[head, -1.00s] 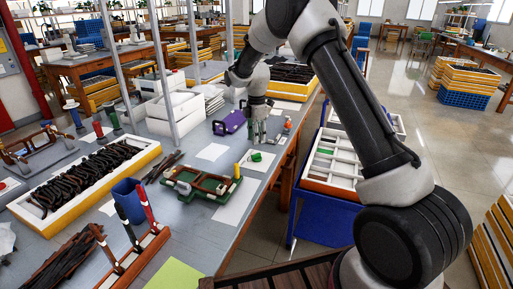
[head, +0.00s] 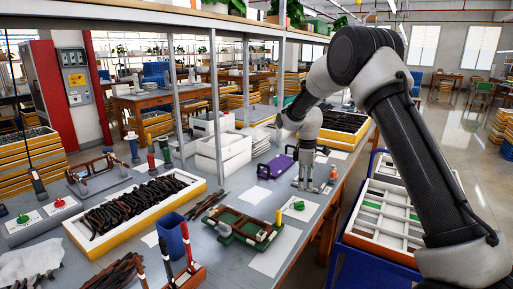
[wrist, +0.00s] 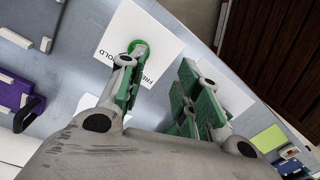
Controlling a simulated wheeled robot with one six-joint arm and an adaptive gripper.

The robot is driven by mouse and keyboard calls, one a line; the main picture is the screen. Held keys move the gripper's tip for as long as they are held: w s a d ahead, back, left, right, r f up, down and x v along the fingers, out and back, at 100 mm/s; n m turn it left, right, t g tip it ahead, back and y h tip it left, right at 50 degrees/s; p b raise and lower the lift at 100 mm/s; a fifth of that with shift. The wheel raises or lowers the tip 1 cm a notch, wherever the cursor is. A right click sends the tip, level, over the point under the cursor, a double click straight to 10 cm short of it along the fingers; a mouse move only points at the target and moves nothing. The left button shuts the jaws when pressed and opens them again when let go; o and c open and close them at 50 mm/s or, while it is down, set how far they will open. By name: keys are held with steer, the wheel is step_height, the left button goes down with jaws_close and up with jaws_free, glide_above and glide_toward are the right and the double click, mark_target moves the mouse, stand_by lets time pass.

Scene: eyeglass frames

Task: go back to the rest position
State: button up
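My gripper (head: 308,183) points down over the right part of the grey table (head: 228,247) in the head view. It is near a white card with a green item (head: 298,205) on it, and a purple case (head: 273,168) lies to its left. In the wrist view, the two fingers of my gripper (wrist: 163,100) have green pads and stand apart with nothing between them. The green item (wrist: 138,48) and its printed card (wrist: 160,35) show beyond the left finger. The height of the fingertips above the table is hard to tell.
A green fixture with a brown frame (head: 243,226) lies in front of my gripper. A blue cup (head: 171,232) and a yellow-edged tray of dark frames (head: 84,250) are further left. A shelf (head: 150,13) spans above. A blue bin (head: 357,255) stands at right beside the table.

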steer(key=s+d+r+m+t, duration=0.1)
steer(key=s+d+r+m, duration=0.3)
steer(key=s, duration=0.9)
steer(key=s+d+r+m+t, duration=0.2)
steer(key=s+d+r+m, duration=0.3)
steer(key=s+r, duration=0.5)
steer(key=s+d+r+m+t, duration=0.2)
steer(key=s+d+r+m, duration=0.3)
steer(key=s, duration=1.2)
steer(key=shift+s+d+r+m, duration=0.2)
steer(key=shift+r+m, duration=0.2)
steer(key=shift+r, duration=0.85)
